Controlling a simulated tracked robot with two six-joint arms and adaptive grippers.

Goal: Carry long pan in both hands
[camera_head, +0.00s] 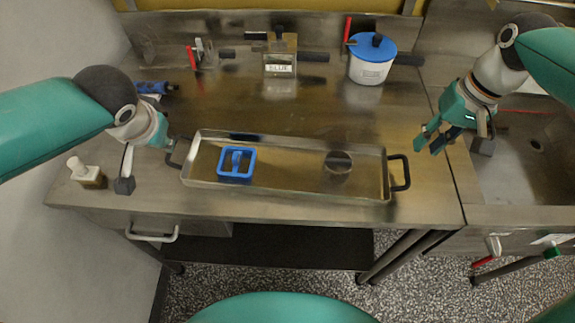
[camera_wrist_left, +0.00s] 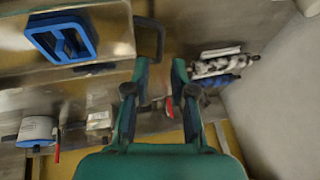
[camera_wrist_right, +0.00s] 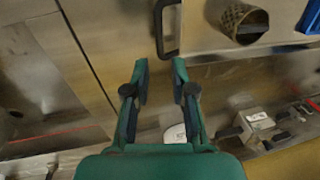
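The long pan (camera_head: 285,172) is a shallow metal tray lying level on the steel bench, with a black loop handle at each end. The left handle (camera_head: 174,158) is beside my left gripper (camera_head: 168,143). In the left wrist view this handle (camera_wrist_left: 160,40) lies just beyond my open, empty fingers (camera_wrist_left: 160,72). The right handle (camera_head: 405,173) is apart from my right gripper (camera_head: 427,142), which hangs above and right of it. In the right wrist view the handle (camera_wrist_right: 174,30) is just ahead of my open, empty fingers (camera_wrist_right: 160,70).
A blue square frame (camera_head: 236,163) and a mesh cup (camera_head: 338,163) sit in the pan. A blue-lidded pot (camera_head: 371,60) and a labelled block (camera_head: 280,60) stand behind. A bottle (camera_head: 87,173) stands at left, a sink (camera_head: 530,150) at right. The bench between pan and pot is clear.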

